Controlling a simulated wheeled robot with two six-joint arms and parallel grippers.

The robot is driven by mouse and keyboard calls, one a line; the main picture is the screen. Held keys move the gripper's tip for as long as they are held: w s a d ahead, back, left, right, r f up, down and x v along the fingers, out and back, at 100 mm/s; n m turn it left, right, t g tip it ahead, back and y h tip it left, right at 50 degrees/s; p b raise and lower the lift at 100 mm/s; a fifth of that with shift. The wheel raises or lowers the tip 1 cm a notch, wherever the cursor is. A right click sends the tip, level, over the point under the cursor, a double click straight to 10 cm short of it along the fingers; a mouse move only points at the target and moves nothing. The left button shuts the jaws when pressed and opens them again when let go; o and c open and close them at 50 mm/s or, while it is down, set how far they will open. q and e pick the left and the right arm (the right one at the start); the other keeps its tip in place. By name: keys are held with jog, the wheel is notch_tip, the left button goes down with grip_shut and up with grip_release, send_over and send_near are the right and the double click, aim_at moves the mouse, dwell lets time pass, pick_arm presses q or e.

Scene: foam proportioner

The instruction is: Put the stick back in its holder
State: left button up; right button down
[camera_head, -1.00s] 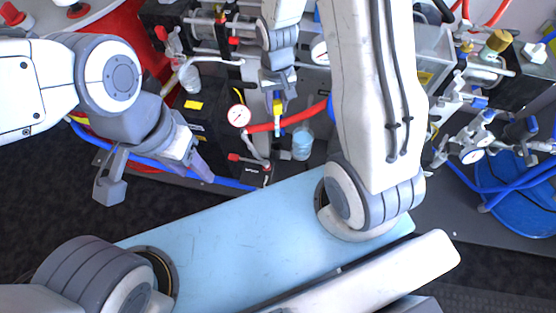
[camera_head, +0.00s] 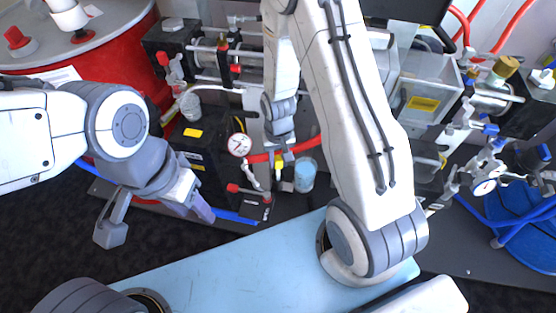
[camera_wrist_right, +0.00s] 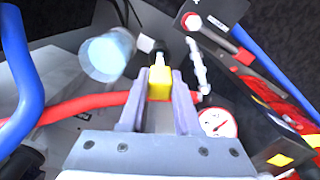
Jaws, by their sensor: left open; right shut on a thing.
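My right gripper (camera_head: 281,157) is shut on a stick with a yellow body. In the right wrist view the stick (camera_wrist_right: 159,84) sits between the fingers (camera_wrist_right: 158,90), with a pale tip pointing away. A translucent light-blue cup (camera_head: 305,176), possibly the holder, stands just right of the stick in the head view. The cup (camera_wrist_right: 108,55) shows to the left of the stick in the wrist view. The stick is apart from the cup's opening in the picture. My left gripper (camera_head: 155,222) is open and empty at the left, over dark floor.
A pressure gauge (camera_head: 239,145), a red hose (camera_head: 262,157) and a black box (camera_head: 205,150) lie left of the stick. Pipes and a clear tank (camera_head: 420,95) stand behind. A red drum (camera_head: 100,70) is at upper left, and a blue hose reel (camera_head: 525,205) at right.

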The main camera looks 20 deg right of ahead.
jog(key=shift+f, duration=0.1)
jog(key=shift+f, duration=0.25)
jog(key=c, duration=0.6)
grip_release()
